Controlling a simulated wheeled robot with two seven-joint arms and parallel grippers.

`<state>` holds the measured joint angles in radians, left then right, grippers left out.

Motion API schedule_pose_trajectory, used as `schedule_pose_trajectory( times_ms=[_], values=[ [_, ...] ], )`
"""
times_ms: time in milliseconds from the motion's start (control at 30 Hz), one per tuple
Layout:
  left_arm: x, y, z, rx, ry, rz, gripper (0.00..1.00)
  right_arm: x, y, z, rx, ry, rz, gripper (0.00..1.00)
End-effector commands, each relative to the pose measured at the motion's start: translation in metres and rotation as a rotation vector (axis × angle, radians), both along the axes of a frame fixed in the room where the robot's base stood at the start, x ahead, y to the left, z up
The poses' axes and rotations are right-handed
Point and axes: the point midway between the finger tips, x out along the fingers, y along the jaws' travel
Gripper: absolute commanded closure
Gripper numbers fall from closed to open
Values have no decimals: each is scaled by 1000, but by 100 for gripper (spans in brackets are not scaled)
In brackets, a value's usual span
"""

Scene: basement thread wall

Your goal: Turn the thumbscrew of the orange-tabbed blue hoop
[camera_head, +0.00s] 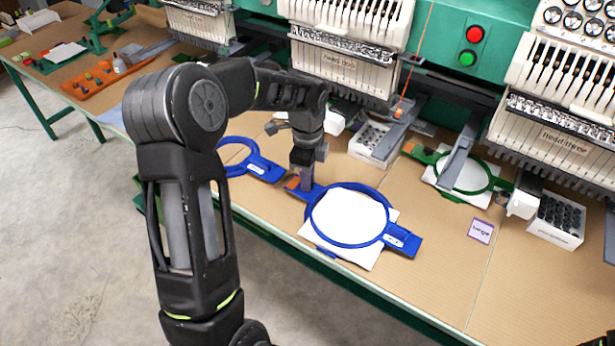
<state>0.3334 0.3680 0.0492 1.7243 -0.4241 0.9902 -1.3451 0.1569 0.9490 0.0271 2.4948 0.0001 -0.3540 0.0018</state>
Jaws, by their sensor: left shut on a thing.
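The orange-tabbed blue hoop (387,218) lies flat on the table with white cloth (347,217) stretched in it. Its orange tab (292,183) shows at the left end, beside my left gripper (306,186). My left gripper points down onto that end of the hoop and is shut on the thumbscrew there. The fingers hide the thumbscrew, so its turn cannot be seen. My right gripper is not in view.
A second blue hoop (262,167) lies behind my left arm. A green hoop (488,187) with white cloth lies to the right, near a purple-edged card (481,231). White bobbin boxes (553,238) and embroidery heads stand behind. The front right tabletop is clear.

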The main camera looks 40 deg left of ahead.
Motion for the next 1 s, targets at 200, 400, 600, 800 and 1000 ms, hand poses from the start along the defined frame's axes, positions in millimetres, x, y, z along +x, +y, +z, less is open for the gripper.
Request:
schedule_pose_trajectory(
  times_ms=[200, 400, 600, 800, 1000],
  values=[
    [0, 0, 1, 0, 0, -163, 100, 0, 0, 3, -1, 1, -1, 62],
    [0, 0, 0, 0, 0, -255, 100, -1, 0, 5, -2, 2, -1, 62],
    [0, 0, 0, 0, 0, -292, 100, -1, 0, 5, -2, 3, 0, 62],
    [0, 0, 0, 0, 0, -297, 100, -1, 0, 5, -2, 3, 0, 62],
    [0, 0, 0, 0, 0, -296, 87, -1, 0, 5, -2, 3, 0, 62]
  ],
)
